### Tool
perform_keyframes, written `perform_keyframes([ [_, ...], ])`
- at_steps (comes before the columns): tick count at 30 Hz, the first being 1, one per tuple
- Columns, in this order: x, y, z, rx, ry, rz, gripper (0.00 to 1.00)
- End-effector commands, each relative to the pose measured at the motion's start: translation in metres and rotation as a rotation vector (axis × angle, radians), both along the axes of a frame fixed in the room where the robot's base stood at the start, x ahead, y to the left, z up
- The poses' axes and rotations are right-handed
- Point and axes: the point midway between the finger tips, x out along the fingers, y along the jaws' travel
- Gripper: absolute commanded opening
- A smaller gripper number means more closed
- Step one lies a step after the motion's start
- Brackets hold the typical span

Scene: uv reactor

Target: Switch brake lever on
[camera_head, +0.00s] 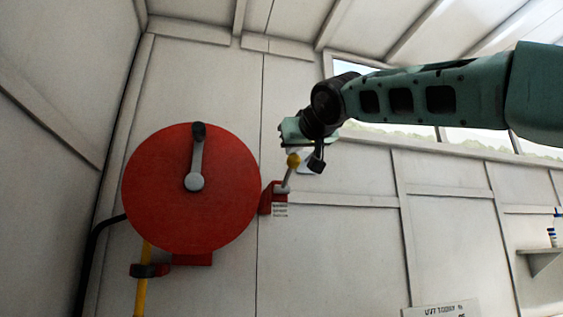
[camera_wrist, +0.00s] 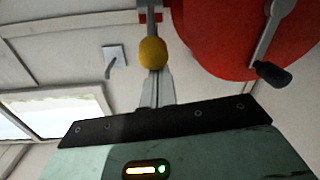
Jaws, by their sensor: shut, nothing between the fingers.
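The brake lever is a thin grey rod with a yellow ball knob (camera_head: 292,160), rising from a red bracket (camera_head: 268,196) on the wall. It leans slightly right in the head view. In the wrist view the yellow knob (camera_wrist: 153,53) is just beyond my fingertips, with the rod behind it. My gripper (camera_head: 296,132) is just above the knob in the head view; its fingers are hard to make out there. In the wrist view my gripper (camera_wrist: 156,82) shows its fingers together and empty. I cannot tell whether they touch the knob.
A large red wheel (camera_head: 160,200) with a crank handle (camera_head: 197,160) is left of the lever. A small white plate with a dark hook-like part (camera_wrist: 115,60) shows on the wall in the wrist view. A wall shelf (camera_head: 541,255) is at far right. Windows run above.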

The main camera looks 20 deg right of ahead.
Motion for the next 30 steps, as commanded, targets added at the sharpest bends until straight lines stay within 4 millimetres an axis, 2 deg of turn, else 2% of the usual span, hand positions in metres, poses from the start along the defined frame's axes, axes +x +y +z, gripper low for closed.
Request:
perform_keyframes([
  [1,-0.002,0.0,-0.016,0.0,-0.026,0.001,0.0],
  [9,-0.009,0.0,-0.03,-0.001,-0.16,-0.001,0.0],
  [30,-0.014,0.0,-0.045,0.0,-0.185,-0.002,0.0],
])
